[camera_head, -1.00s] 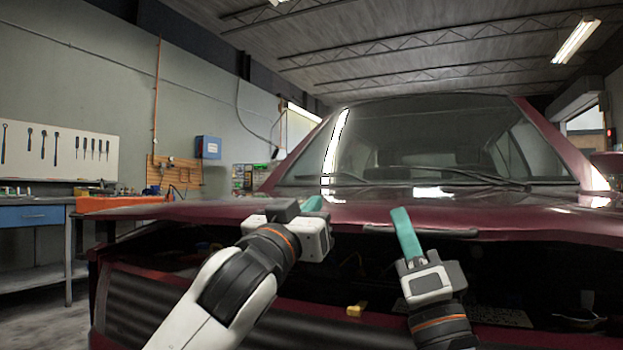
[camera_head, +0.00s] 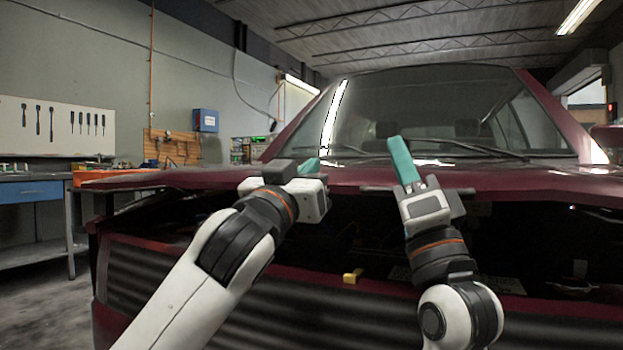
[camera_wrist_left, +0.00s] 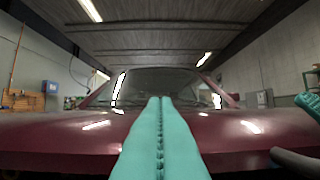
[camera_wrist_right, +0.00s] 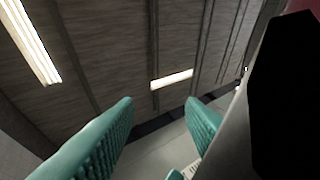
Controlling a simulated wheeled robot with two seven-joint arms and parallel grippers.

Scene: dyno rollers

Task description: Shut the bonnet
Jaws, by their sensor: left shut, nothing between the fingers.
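The dark red bonnet (camera_head: 230,178) of the car stands partly raised, with a dark gap below its front edge; it also fills the lower left wrist view (camera_wrist_left: 60,135). My left gripper (camera_head: 311,165) is at the bonnet's front edge, its shut, empty teal fingers pointing over the top; they also show in the left wrist view (camera_wrist_left: 160,102). Whether they touch the bonnet is unclear. My right gripper (camera_head: 404,160) stands in front of the edge, fingers pointing up. The right wrist view shows its fingers (camera_wrist_right: 159,104) apart and empty, facing the ceiling.
The open engine bay (camera_head: 360,235) lies under the bonnet, with a small yellow part (camera_head: 352,276) at its front. The dark red front panel (camera_head: 130,250) is below my arms. A workbench (camera_head: 35,215) and tool board (camera_head: 60,128) stand at the left, with free floor before them.

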